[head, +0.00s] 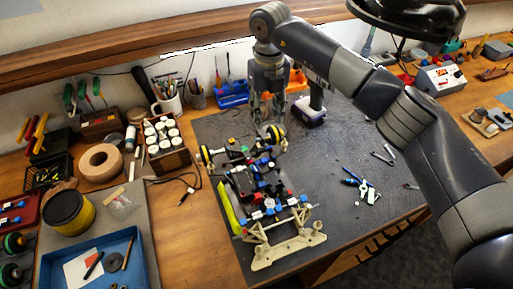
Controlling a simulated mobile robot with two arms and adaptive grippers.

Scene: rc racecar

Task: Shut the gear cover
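The RC car chassis (245,185) stands on the dark work mat (330,150), with red, blue and black parts, yellow wheel rims at its far end and a cream bumper at its near end. I cannot make out the gear cover among the small parts. My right gripper (269,112) points down just above and behind the far end of the car, near its far right wheel (275,133). Its fingers look apart with nothing between them. My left gripper is not in view.
A drill (312,112) stands right of my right gripper. Blue-handled pliers (358,183) and loose metal pieces lie on the mat's right side. A rack of white jars (163,140), a tape roll (100,163) and a blue tray (95,265) are at left.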

